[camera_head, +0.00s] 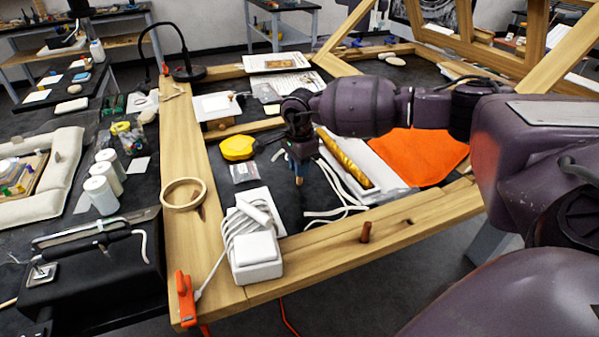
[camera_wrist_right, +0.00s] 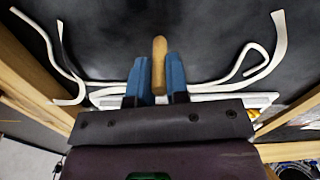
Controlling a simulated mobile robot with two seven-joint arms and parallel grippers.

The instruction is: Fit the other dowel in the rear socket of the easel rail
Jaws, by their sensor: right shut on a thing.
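My right gripper (camera_head: 298,172) hangs over the dark surface inside the wooden frame. In the right wrist view its blue fingers (camera_wrist_right: 154,80) are shut on a tan wooden dowel (camera_wrist_right: 159,52), whose rounded end sticks out past the fingertips. The easel rail (camera_head: 330,258) is the pale wooden beam along the near side of the frame. A reddish-brown dowel (camera_head: 366,232) stands upright in it. A small dark spot on the rail to the right of that dowel looks like a socket (camera_head: 408,221). The gripper is beyond the rail and apart from it. My left gripper is out of view.
A white box with a coiled cable (camera_head: 257,262) sits at the rail's left end, near an orange clamp (camera_head: 186,297). White cords (camera_head: 338,190), a gold strip (camera_head: 345,160) and an orange cloth (camera_head: 425,155) lie inside the frame.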

